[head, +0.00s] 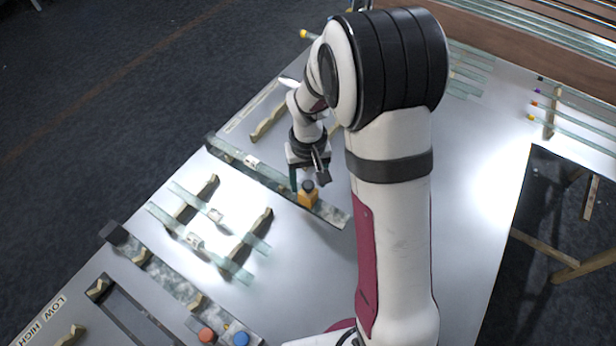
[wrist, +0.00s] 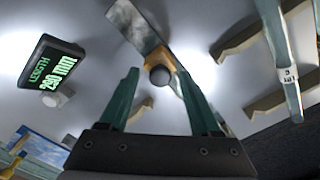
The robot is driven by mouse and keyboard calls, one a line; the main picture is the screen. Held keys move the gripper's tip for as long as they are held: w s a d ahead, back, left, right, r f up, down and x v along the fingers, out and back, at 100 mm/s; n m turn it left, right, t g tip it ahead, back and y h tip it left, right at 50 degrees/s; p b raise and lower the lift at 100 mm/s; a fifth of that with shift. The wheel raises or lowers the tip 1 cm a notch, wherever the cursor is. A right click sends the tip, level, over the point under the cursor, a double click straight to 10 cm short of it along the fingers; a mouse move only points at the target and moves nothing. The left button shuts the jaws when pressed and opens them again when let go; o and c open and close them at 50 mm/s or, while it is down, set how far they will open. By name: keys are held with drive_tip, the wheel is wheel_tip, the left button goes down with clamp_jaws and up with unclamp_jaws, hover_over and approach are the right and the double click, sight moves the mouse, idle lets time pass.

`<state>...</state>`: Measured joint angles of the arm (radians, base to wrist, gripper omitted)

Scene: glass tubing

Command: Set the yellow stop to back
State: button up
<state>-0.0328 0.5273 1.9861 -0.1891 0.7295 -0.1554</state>
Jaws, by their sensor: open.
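The yellow stop (head: 308,198) is a small block with a dark round knob on top. It sits on a dark, narrow rail (head: 328,212) near the rail's lower right end. My gripper (head: 307,181) is just above the stop, pointing down. In the wrist view, the teal fingers of my gripper (wrist: 158,78) are open, with the stop's dark knob (wrist: 160,75) showing between their tips. The block's yellow body is partly hidden behind the knob and fingers. I cannot tell whether the fingers touch the stop.
Glass tubes lie on wooden supports (head: 258,228) left of the stop. A second rail with a red knob (head: 207,335) and a blue knob (head: 241,339) is at the front. A black display with green text (wrist: 56,75) shows in the wrist view. Bare table lies right of the stop.

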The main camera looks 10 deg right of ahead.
clamp_jaws()
idle(1.4)
